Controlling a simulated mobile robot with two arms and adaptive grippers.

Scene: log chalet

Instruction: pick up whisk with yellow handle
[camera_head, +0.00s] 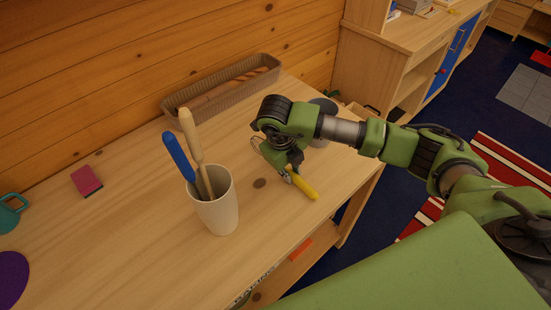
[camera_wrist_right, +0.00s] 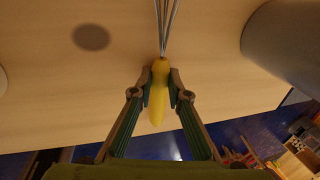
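The whisk with its yellow handle (camera_head: 304,188) is on or just above the wooden worktop, near the front edge; I cannot tell whether it touches the wood. Its wire end points toward the back wall. My right gripper (camera_head: 290,172) is over it from above. In the right wrist view the yellow handle (camera_wrist_right: 158,98) lies between the two fingertips of my right gripper (camera_wrist_right: 160,84), with a pad against each side near the wires. The wires (camera_wrist_right: 165,25) run out of the top of that view. My left gripper is not in view.
A white cup (camera_head: 218,208) with blue- and wood-handled utensils stands left of the whisk. A grey round vessel (camera_wrist_right: 290,45) is close on the right. A long woven basket (camera_head: 225,88) lies by the wall. A pink sponge (camera_head: 87,181) is at left.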

